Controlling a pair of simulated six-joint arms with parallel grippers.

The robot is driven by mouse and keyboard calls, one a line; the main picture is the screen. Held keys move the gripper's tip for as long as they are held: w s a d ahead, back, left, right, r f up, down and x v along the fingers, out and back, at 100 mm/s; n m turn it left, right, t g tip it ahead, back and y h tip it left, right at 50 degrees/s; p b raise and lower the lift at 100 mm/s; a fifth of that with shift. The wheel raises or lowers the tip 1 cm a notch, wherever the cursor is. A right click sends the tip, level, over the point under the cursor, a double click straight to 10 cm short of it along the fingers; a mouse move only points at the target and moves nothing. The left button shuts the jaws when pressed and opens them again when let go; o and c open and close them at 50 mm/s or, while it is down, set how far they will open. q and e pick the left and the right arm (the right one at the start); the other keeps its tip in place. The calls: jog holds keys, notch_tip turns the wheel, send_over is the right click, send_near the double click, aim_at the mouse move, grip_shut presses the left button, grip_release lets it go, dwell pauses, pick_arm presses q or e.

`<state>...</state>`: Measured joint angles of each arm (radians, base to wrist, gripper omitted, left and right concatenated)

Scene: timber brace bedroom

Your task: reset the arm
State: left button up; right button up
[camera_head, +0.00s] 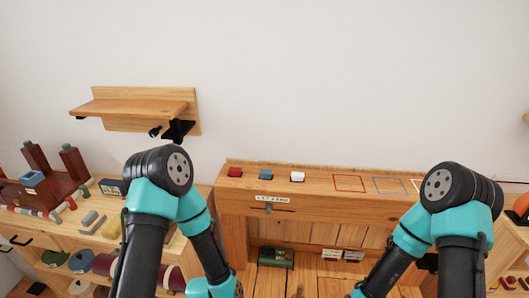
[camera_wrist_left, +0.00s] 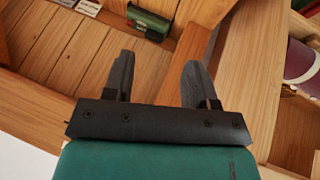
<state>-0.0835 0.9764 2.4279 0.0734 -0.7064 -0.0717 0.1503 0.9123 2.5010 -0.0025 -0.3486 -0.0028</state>
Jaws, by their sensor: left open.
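My left gripper (camera_wrist_left: 157,72) shows in the left wrist view, with its two dark fingers apart and nothing between them. It is over the wooden cabinet, with a green box (camera_wrist_left: 150,23) beyond the fingers. In the head view my left arm (camera_head: 165,205) bends up and then down towards the bottom edge, and its gripper is out of the frame. My right arm (camera_head: 440,215) is bent in a similar way on the right. My right gripper does not show in either view.
A wooden ledge (camera_head: 330,205) carries a red block (camera_head: 235,172), a blue block (camera_head: 265,174) and a white block (camera_head: 297,176), left of coloured square outlines. The green box (camera_head: 276,257) sits lower down. A wall shelf (camera_head: 140,107) and a cluttered side cabinet stand left.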

pick_arm(q)
jog(key=s+a+f+n+g, duration=0.2)
jog(key=s+a+g, duration=0.2)
jog(key=s+a, duration=0.3)
jog(key=s, duration=0.2)
jog(key=shift+s+a, duration=0.3)
dwell(2.9)
